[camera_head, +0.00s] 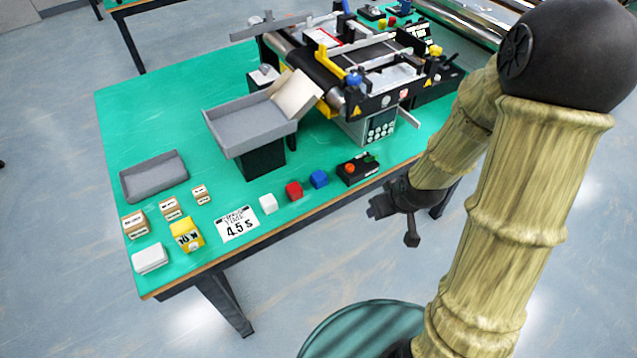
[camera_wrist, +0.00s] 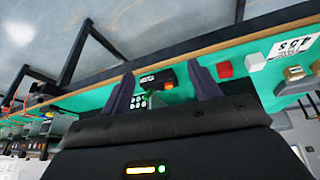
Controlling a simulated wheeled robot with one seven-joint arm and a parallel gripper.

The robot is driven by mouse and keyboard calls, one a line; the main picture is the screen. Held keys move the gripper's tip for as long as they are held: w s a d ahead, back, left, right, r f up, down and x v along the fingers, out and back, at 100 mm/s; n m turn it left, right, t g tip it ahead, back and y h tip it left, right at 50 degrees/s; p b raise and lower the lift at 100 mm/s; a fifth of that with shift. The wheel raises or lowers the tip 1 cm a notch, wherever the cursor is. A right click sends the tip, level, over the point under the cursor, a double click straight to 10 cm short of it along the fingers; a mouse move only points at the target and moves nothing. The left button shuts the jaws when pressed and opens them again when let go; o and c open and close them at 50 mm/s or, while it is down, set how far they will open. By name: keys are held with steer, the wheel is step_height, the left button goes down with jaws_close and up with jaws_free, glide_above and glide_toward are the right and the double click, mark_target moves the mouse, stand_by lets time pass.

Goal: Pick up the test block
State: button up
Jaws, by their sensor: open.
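No label readable here names the test block, so I cannot tell which one it is. In the head view, a white cube (camera_head: 268,203), a red cube (camera_head: 294,190) and a blue cube (camera_head: 319,179) stand in a row near the green table's front edge. The red cube (camera_wrist: 224,69) and white cube (camera_wrist: 254,61) also show in the wrist view; the blue one does not show clearly there. A yellow labelled block (camera_head: 187,235) stands farther left. My gripper (camera_head: 396,222) is open and empty, off the table's front edge, right of the cubes. Its spread fingers (camera_wrist: 163,86) show in the wrist view.
A black button box (camera_head: 358,169) stands between the blue cube and my gripper. Left are a time sign (camera_head: 237,224), small labelled boxes (camera_head: 134,224), a white block (camera_head: 150,258) and a grey tray (camera_head: 154,177). A raised grey tray (camera_head: 222,134) and conveyor (camera_head: 316,68) stand behind.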

steer(key=w+a+f+n+t+y+b, duration=0.2)
steer(key=w+a+f+t+y+b, duration=0.1)
steer(key=w+a+f+t+y, duration=0.3)
steer(key=shift+w+a+f+t+b, duration=0.2)
steer(key=shift+a+f+t+b, duration=0.15)
steer(key=shift+a+f, duration=0.45)
steer(key=shift+w+d+f+b, duration=0.15)
steer(key=shift+f+b, duration=0.15)
steer(key=shift+b, duration=0.2)
steer(key=b, duration=0.2)
steer(key=w+b, duration=0.1)
steer(key=b, duration=0.2)
steer(key=shift+w+a+f, duration=0.1)
steer(key=shift+a+f, duration=0.2)
steer(key=b, duration=0.4)
steer(key=shift+w+a+f, duration=0.2)
steer(key=shift+a, duration=0.1)
